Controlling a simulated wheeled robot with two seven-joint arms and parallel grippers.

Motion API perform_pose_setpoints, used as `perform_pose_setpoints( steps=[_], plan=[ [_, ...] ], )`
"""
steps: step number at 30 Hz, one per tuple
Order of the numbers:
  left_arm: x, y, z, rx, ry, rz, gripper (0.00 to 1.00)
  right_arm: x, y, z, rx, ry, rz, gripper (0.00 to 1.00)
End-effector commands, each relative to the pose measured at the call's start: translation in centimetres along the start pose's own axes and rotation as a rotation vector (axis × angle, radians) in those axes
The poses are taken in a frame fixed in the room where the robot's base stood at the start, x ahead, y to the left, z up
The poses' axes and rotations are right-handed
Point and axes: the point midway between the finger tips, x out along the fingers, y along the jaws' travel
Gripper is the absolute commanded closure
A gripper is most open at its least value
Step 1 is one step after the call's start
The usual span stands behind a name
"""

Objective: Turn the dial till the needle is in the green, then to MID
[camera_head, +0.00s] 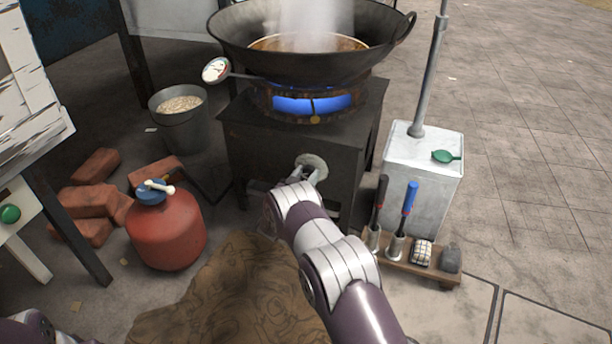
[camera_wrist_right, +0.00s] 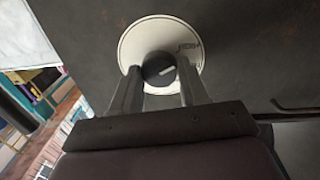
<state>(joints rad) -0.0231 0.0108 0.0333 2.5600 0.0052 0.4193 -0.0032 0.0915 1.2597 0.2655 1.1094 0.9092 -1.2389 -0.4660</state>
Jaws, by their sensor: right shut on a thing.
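The dial has a round cream plate (camera_head: 313,161) on the front of the dark stove (camera_head: 255,135), and it also shows in the right wrist view with a dark knob (camera_wrist_right: 158,69) bearing a pale mark. My right gripper (camera_wrist_right: 160,85) is shut on the knob, one finger on each side. In the head view, my right gripper (camera_head: 303,175) reaches the dial and covers most of the knob. A round white gauge (camera_head: 215,70) sticks out left of the wok (camera_head: 310,55); its needle is too small to read. The burner shows blue flame (camera_head: 313,104). My left gripper is not in view.
A red gas bottle (camera_head: 166,228) stands left of the stove, with bricks (camera_head: 95,200) and a grey bucket (camera_head: 180,118) near it. At right are a pale metal box (camera_head: 425,165) and a low wooden rack (camera_head: 415,258) with tools.

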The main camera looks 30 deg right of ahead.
Motion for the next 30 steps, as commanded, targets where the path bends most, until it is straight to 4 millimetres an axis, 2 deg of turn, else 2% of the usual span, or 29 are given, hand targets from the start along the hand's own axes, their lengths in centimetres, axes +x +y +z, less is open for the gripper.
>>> perform_pose_setpoints(
  steps=[8, 30],
  plan=[
    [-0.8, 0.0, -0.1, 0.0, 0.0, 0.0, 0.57, 0.0, 0.1, -0.1, 0.192, -0.015, -0.001, 0.86],
    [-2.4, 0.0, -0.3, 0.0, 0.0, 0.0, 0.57, -0.1, 0.3, 0.0, 0.891, -0.065, -0.006, 0.86]
  ],
)
